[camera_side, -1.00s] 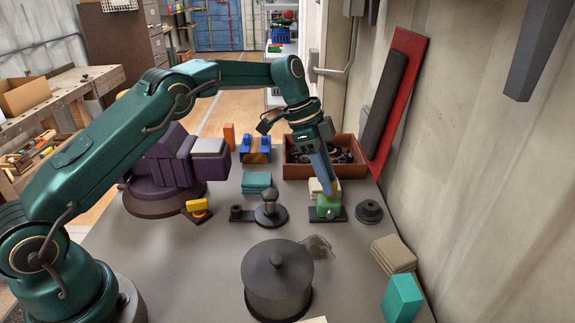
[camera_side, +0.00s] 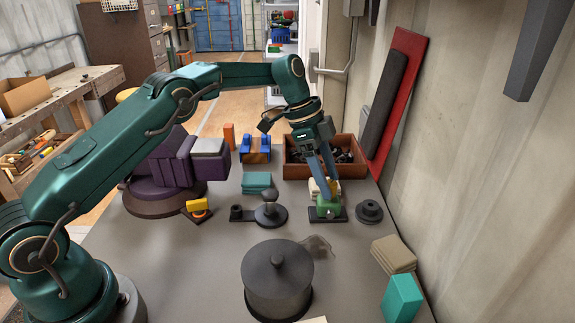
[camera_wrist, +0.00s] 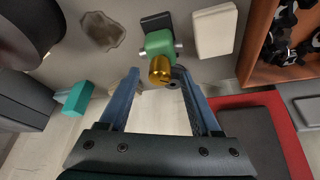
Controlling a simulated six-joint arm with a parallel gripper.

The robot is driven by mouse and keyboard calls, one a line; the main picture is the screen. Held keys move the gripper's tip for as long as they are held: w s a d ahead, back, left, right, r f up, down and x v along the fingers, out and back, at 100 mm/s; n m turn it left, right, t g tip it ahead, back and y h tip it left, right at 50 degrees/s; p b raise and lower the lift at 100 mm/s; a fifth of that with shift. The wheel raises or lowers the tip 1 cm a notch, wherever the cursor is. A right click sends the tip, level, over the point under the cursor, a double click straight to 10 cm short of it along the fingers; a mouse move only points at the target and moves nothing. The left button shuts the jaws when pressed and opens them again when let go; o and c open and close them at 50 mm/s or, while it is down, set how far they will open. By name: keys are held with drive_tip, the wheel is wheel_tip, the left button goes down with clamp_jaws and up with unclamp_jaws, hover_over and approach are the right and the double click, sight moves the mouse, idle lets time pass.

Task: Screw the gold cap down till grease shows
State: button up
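The gold cap (camera_wrist: 160,68) sits on the near end of a green block (camera_wrist: 158,42) with grey studs at its sides. The green block (camera_side: 328,209) stands on a dark plate in the side view, where I cannot make out the cap. My gripper (camera_wrist: 157,73) has its two blue fingers spread on either side of the cap, with a visible gap on each side. In the side view my gripper (camera_side: 325,184) comes down from above onto the green block. A dark part lies close to the right finger in the wrist view and is partly hidden.
A dark lidded pot (camera_side: 278,282) stands in front. A dark stepped disc (camera_side: 370,211) lies just right of the green block. A brown box (camera_side: 350,145) of black parts is behind. Left stands a dark knobbed stand (camera_side: 270,213). A teal block (camera_side: 402,297) is near the front right.

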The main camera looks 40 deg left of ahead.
drive_tip(key=v, duration=0.5)
idle(0.4)
